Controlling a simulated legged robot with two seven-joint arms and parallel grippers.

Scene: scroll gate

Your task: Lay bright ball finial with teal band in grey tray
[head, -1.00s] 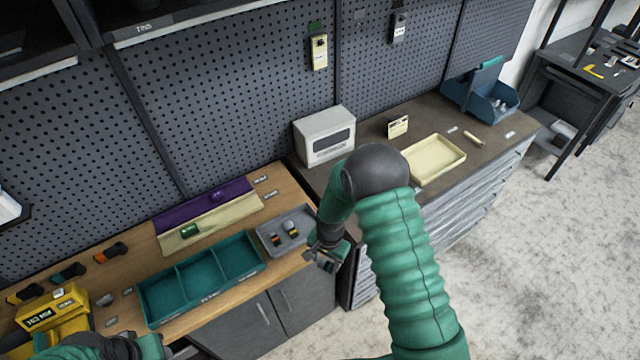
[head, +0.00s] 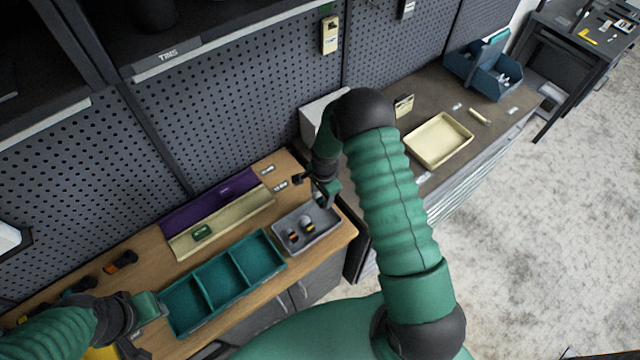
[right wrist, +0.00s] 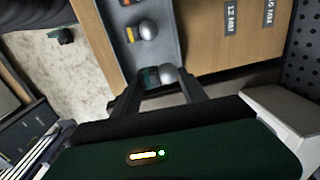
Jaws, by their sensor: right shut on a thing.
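The grey tray (head: 322,236) sits at the right end of the wooden bench. It also shows in the right wrist view (right wrist: 170,42). My right gripper (head: 322,196) is over the tray's far right end. In the right wrist view, its fingers are shut on the bright ball finial with teal band (right wrist: 167,74), low at the tray's end. I cannot tell whether the finial touches the tray floor. My left gripper (head: 150,308) is at lower left, its jaws unclear.
A teal compartment tray (head: 225,280) lies left of the grey tray. Behind it are a cream strip (head: 222,225) and a purple strip (head: 208,203). A cream tray (head: 437,140) and a blue bin (head: 484,72) stand on the darker bench to the right.

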